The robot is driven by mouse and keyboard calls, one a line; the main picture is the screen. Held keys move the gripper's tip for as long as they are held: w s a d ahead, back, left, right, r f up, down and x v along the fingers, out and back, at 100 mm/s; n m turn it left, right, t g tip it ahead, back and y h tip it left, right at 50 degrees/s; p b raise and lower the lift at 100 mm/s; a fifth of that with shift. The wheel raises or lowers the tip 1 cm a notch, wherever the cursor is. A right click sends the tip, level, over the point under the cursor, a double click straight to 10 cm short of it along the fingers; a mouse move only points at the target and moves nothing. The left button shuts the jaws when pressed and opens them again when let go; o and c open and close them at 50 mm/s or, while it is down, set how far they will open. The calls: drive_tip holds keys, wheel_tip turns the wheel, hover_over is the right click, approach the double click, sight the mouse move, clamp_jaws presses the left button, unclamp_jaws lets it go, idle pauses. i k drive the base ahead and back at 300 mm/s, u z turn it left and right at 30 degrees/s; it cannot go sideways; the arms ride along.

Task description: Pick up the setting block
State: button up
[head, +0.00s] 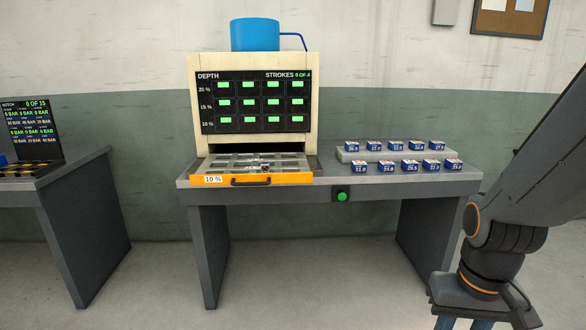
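Several small blue blocks with white number labels stand on the right half of the press table in two rows. The back row, with a block (374,147) near its middle, is on a raised grey step. The front row, with a block (410,166) near its middle, is lower. Which one is the setting block, I cannot tell. My gripper (460,323) hangs at the bottom right, in front of the table and apart from the blocks. Two blue fingers start apart below its grey body, but their tips are cut off by the frame edge. I see nothing held.
A press cabinet (198,140) with a display stands on the table (330,183). Its orange-fronted drawer (220,181), labelled 10 %, is pulled out. A green button (342,197) is on the table's front edge. Another table (85,165) with a dark panel is at left. Open floor lies between.

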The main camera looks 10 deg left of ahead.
sight(265, 166)
drive_tip(key=z, duration=0.05)
drive_tip(key=k, duration=0.5)
drive_tip(key=u, duration=0.65)
drive_tip(key=i, duration=0.4)
drive_tip(key=u, duration=0.7)
drive_tip(key=i, duration=2)
drive_tip(key=z, duration=1.3)
drive_tip(key=i, duration=0.55)
drive_tip(key=z, duration=0.55)
